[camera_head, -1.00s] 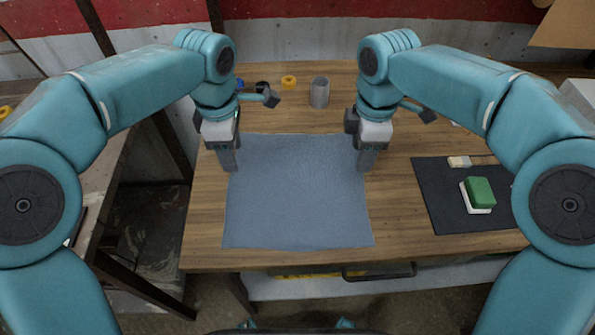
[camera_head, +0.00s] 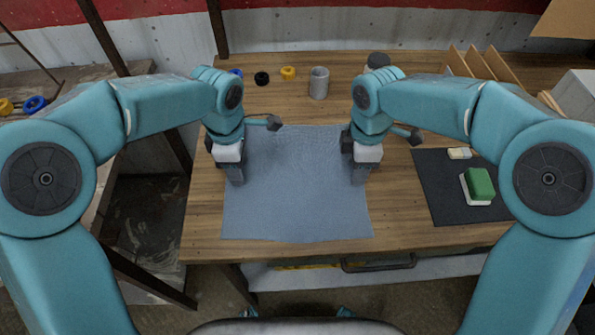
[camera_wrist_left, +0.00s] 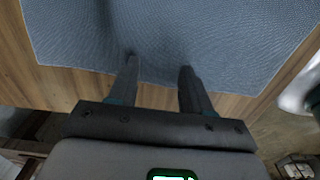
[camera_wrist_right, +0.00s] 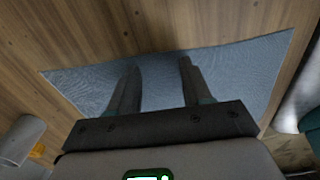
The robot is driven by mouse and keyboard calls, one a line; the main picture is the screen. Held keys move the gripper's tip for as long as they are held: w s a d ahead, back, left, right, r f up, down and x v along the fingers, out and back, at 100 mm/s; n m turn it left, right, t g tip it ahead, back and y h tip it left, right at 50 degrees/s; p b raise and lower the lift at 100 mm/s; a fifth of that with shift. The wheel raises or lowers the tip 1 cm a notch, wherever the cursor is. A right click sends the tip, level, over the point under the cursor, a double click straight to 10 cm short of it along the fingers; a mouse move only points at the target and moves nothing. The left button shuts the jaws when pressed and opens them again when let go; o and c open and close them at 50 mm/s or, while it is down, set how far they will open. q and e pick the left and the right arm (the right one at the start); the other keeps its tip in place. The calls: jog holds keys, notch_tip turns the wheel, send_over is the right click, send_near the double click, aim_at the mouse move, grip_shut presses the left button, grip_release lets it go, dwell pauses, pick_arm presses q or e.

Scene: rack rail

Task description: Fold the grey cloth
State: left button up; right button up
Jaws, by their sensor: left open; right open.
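The grey cloth (camera_head: 297,195) lies spread flat on the wooden table in the head view, roughly square. My left gripper (camera_head: 237,182) is over the cloth's left edge and my right gripper (camera_head: 358,182) is over its right edge. Both are open with nothing between the fingers. In the left wrist view the open fingers (camera_wrist_left: 158,65) point at the cloth (camera_wrist_left: 190,30) near its edge. In the right wrist view the open fingers (camera_wrist_right: 160,68) reach over the cloth (camera_wrist_right: 225,75). Whether the fingertips touch the cloth I cannot tell.
A grey cup (camera_head: 319,84) and several rings, one yellow (camera_head: 288,72), stand behind the cloth. On the right, a dark mat (camera_head: 445,205) holds a green-and-white block (camera_head: 479,185). Bare table (camera_head: 200,225) shows left of the cloth.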

pick_arm(q)
jog(key=shift+f, duration=0.25)
pick_arm(e)
jog(key=shift+f, duration=0.25)
pick_arm(q)
jog(key=shift+r, duration=0.15)
pick_arm(e)
jog(key=shift+r, duration=0.15)
pick_arm(q)
grip_shut()
pick_arm(e)
grip_shut()
